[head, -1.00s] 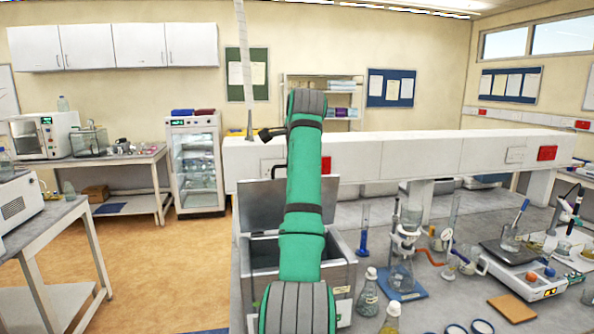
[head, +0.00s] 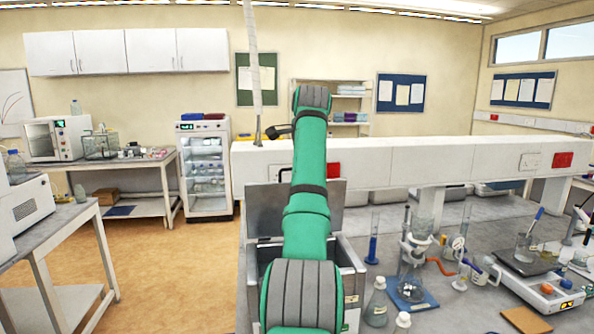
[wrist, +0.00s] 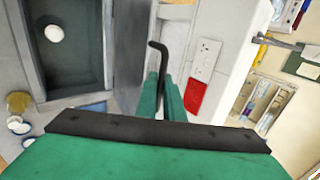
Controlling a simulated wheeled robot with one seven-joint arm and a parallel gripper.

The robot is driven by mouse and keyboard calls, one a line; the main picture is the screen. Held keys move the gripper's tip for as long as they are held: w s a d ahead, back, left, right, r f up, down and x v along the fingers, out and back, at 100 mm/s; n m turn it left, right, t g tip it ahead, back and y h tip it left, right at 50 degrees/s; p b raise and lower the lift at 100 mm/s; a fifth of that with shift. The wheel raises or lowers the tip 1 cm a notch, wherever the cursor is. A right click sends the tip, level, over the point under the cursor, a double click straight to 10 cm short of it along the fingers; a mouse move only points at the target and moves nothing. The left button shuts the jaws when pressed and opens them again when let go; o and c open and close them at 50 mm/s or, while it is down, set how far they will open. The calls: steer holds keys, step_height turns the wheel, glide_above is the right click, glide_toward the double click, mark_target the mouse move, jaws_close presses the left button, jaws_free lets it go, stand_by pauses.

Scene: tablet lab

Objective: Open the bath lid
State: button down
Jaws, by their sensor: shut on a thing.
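The bath is a grey metal box (head: 352,272) on the bench, partly hidden behind my green arm in the head view. Its lid (head: 262,210) stands raised, about upright, at the back of the box, so the opening shows. In the wrist view the dark bath interior (wrist: 75,72) with a round white thing in it is at the left, and the grey lid (wrist: 127,50) is beside it. My gripper (wrist: 162,97) has its green fingers closed around the black bent handle (wrist: 158,52) beside the lid. In the head view my gripper is hidden behind the arm.
A white bench ledge (head: 440,160) with a red socket runs behind the bath. Glassware, including a flask (head: 376,308), and a balance (head: 535,285) stand to the right. Open floor (head: 160,260) lies to the left.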

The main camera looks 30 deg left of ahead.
steer(key=c, duration=1.9)
jaws_free()
steer(key=shift+s+a+f, duration=0.1)
steer(key=shift+f, duration=0.3)
steer(key=shift+r, duration=0.1)
steer(key=v, duration=1.1)
steer(key=shift+r, duration=0.35)
